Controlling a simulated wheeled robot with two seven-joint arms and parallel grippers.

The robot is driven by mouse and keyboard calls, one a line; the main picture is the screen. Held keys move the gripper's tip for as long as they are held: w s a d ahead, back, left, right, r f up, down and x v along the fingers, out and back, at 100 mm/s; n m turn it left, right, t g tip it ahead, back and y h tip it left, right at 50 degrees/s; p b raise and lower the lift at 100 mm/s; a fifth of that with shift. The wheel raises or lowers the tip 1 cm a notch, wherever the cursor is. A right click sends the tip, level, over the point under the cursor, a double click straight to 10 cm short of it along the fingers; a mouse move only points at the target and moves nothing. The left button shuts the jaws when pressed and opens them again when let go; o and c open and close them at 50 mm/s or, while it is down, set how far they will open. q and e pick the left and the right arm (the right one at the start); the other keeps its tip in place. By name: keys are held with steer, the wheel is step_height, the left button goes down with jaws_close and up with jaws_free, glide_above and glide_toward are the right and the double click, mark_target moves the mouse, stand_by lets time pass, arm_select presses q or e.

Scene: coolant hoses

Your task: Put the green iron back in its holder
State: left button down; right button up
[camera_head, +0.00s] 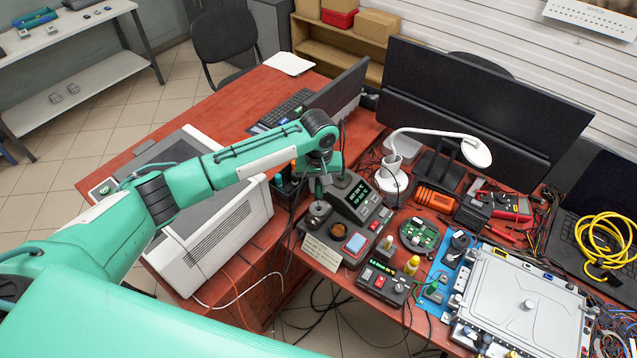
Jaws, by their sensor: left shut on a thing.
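My left arm reaches in from the left, and its gripper (323,184) points down over the front left of the soldering station (355,203). The gripper is shut on a slim thing, which I take to be the green iron; a bit of green (336,160) shows beside the wrist, but fingers and wrist hide most of it. The station has a lit green display, a round metal holder cup (319,209) just below the fingertips, and a brown tip-cleaner (340,233). I cannot tell whether the iron touches the holder. My right gripper is out of view.
A white desk lamp (393,184) stands right of the station. A white printer-like box (212,240) is left. Loose cables hang below the table edge.

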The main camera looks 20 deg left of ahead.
mark_target(318, 197)
arm_select(q)
steer(key=shift+f, duration=0.15)
steer(key=shift+f+b, duration=0.35)
steer(key=shift+f, duration=0.95)
steer(key=shift+f, duration=0.1)
steer(key=shift+f+b, duration=0.3)
steer(key=shift+f, duration=0.75)
steer(key=shift+f+p, duration=0.1)
steer(key=shift+p, duration=0.45)
